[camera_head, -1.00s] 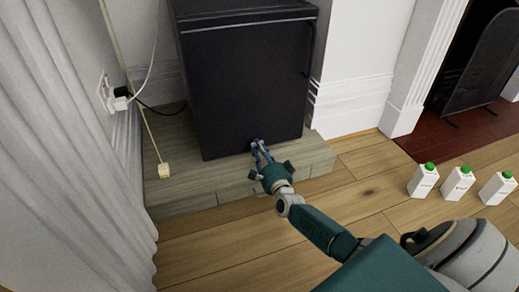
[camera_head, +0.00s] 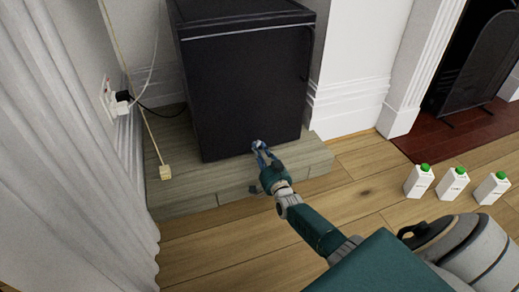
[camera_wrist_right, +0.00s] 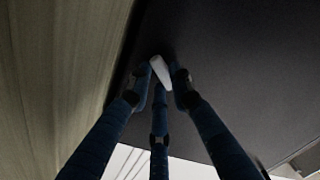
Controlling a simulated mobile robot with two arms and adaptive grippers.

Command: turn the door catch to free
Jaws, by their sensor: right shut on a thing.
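The door catch (camera_wrist_right: 161,73) is a small pale tab low on the front of a black fridge-like cabinet (camera_head: 252,90). In the right wrist view it sits between my fingertips, tilted. My right gripper (camera_head: 260,152) is shut on the catch at the cabinet's lower front edge; it also shows in the right wrist view (camera_wrist_right: 160,80). In the head view the fingers mostly hide the catch. The cabinet door looks closed. My left gripper is not in view.
The cabinet stands on a low wooden plinth (camera_head: 190,190). Three white cartons with green caps (camera_head: 453,183) stand on the floor at right. A cord with a pale end block (camera_head: 165,172) hangs at left, beside a white curtain (camera_head: 60,170).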

